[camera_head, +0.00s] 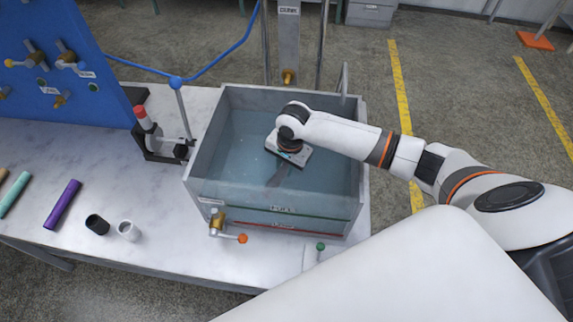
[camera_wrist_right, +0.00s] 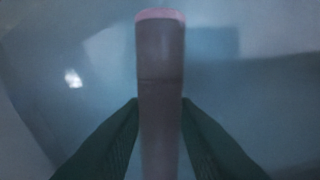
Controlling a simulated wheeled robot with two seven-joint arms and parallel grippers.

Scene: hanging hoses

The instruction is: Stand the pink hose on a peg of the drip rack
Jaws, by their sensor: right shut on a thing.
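My right gripper (camera_head: 277,174) is down inside the clear-walled water tank (camera_head: 203,160), its fingers dim through the water. In the right wrist view its two dark green fingers (camera_wrist_right: 161,103) are closed on the sides of a hose (camera_wrist_right: 160,55). The hose looks greyish mauve in the murky blue, with a pink rim at its far end; I take it to be the pink hose. The hose runs between the fingers, and its near end is out of view. I cannot make out a drip rack with pegs. My left gripper is not in view.
A purple tube (camera_head: 62,204), a black cup (camera_head: 97,224) and a white cup (camera_head: 128,230) are on the table left of the tank. A black stand with a red-topped tube (camera_head: 143,117) is beside the tank. A valve (camera_head: 218,224) juts from its front.

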